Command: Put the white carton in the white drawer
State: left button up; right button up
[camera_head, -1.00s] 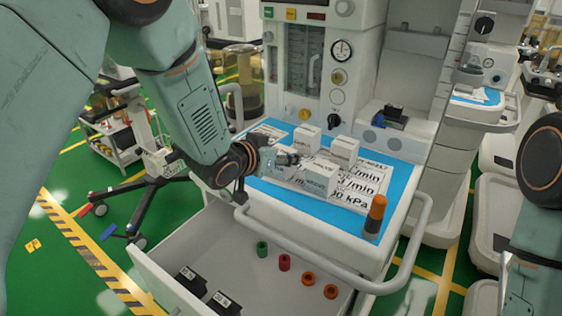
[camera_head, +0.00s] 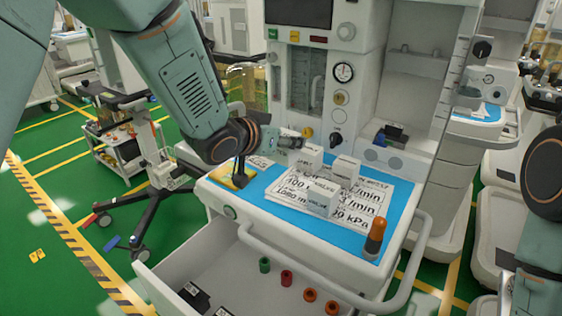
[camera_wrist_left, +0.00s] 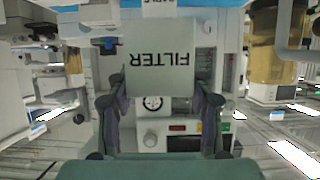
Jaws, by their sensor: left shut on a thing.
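My left gripper (camera_head: 298,143) is shut on a white carton (camera_head: 313,159) at the back of the blue worktop. In the left wrist view the carton (camera_wrist_left: 160,68) sits between the two fingers (camera_wrist_left: 161,98) and bears the word FILTER, upside down. Whether it touches the worktop is hard to tell. The white drawer (camera_head: 185,262) is open below the worktop's front edge. My right gripper is out of view; only part of that arm shows at the right edge.
Two more white cartons, one to the right (camera_head: 346,170) and one in front (camera_head: 321,202), stand close to the held one on a printed sheet. An orange-topped cylinder (camera_head: 375,238) stands at the front right corner. A grey rail (camera_head: 300,268) runs above the drawer. The drawer's middle is clear.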

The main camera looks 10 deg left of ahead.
pick_arm(q)
jog(key=shift+r, duration=0.25)
